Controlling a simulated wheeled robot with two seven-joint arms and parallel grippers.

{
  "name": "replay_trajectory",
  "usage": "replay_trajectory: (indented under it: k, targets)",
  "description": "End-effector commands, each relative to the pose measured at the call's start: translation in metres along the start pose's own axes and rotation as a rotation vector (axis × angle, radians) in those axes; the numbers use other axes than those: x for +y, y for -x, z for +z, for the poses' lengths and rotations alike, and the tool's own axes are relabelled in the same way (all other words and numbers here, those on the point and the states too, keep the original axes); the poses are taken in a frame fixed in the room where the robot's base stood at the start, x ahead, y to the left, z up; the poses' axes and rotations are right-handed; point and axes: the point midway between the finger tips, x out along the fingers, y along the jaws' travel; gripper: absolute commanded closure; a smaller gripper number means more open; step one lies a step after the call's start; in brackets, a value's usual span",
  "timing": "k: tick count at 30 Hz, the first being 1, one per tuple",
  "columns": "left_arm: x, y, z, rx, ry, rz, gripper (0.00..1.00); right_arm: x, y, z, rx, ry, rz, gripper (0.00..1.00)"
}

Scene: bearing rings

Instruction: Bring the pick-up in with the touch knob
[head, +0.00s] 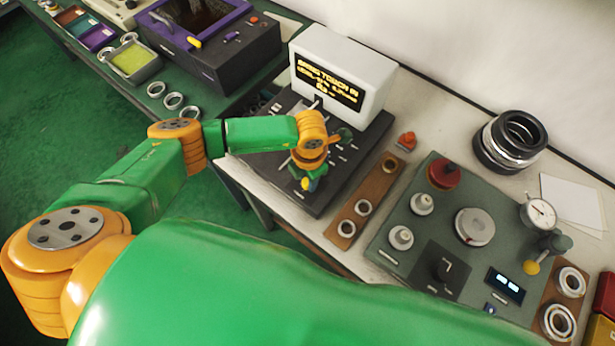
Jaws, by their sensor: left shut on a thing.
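A dark console (318,200) with a white monitor (372,70) stands on the bench; yellow text on its black screen seems to read "bring touch in", with smaller lines I cannot read fully. My left gripper (307,178) points down over the front of this console. It is shut on a small control there, which fits the touch knob; the wrist and fingers hide most of it. I cannot clearly make out the pick-up. My right gripper is not in view.
A wooden strip with rings (370,200) and a grey-green panel (400,262) with knobs and a dial gauge (538,213) lie to the right. Black and silver rings (510,140) are stacked behind. A purple-edged machine (215,60) and loose rings (172,100) are at upper left.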

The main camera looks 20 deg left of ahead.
Motion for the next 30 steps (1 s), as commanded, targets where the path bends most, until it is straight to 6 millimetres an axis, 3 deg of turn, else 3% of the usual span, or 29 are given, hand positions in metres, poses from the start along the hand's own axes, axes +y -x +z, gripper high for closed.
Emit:
replay_trajectory:
  k: [14, 30]
  targets:
    - [0.001, -0.005, 0.001, -0.018, -0.373, 0.003, 1.0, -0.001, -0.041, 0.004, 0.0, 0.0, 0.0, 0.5]
    - [0.002, -0.007, 0.0, -0.037, -0.887, 0.006, 1.0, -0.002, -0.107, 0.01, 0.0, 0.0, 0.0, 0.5]
